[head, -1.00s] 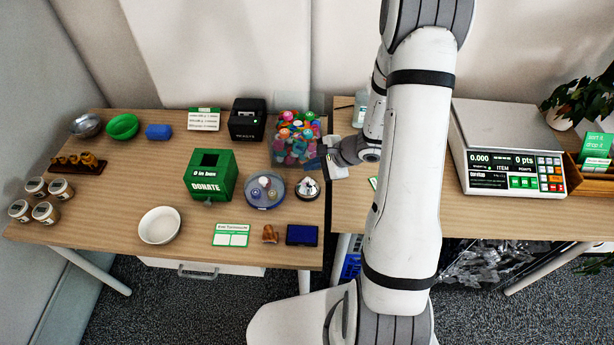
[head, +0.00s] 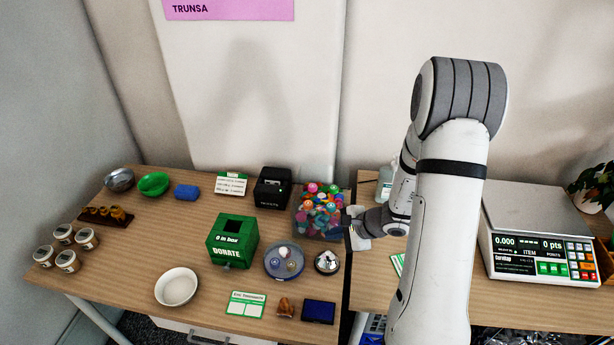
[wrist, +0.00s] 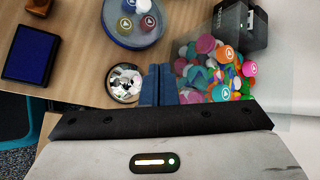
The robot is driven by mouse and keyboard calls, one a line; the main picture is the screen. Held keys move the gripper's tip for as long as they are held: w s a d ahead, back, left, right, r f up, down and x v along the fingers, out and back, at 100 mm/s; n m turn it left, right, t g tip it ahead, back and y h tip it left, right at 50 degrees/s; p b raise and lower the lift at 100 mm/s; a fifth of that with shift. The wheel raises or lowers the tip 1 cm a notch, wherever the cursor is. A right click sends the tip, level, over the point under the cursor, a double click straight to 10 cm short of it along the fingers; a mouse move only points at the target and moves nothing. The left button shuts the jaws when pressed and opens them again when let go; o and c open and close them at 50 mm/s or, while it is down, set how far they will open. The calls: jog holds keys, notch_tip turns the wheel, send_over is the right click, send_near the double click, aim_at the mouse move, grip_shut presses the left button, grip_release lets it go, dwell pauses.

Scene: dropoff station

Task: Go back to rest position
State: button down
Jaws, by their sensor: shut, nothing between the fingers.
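My arm rises at the right of the head view and folds down behind itself to my gripper (head: 350,222), over the gap between the two tables. In the wrist view, the blue fingers of my gripper (wrist: 158,84) are shut together with nothing between them. They lie between the silver call bell (wrist: 124,82) and the clear bin of colourful caps (wrist: 212,72). The bin (head: 318,212) is just left of the gripper in the head view. I cannot tell how high the fingers are above the table.
The left table (head: 130,245) holds a green donation box (head: 233,240), a round tray (head: 284,275), a black printer (head: 272,187), a white bowl (head: 176,286) and several jars (head: 63,234). A scale (head: 540,245) stands on the right table. Wall space above is free.

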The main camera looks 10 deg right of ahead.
jog(key=s+a+r+n+g, duration=0.1)
jog(key=s+a+r+n, duration=0.15)
jog(key=r, duration=0.25)
jog(key=s+a+r+n+g+h, duration=0.1)
jog(key=s+a+r+n, duration=0.1)
jog(key=s+r+n, duration=0.25)
jog(key=s+a+r+n+g, duration=0.1)
jog(key=s+a+r+n, duration=0.1)
jog(key=r, duration=0.3)
jog(key=s+d+r+n+h, duration=0.2)
jog(key=s+r+n+h, duration=0.1)
jog(key=s, duration=0.3)
jog(key=s+d+r+n+h, duration=0.3)
jog(key=s+r+n, duration=0.1)
jog(key=s+r, duration=0.1)
jog(key=shift+s+d+r+t, duration=0.2)
jog(key=shift+s+r+t, duration=0.2)
jog(key=shift+r, duration=0.2)
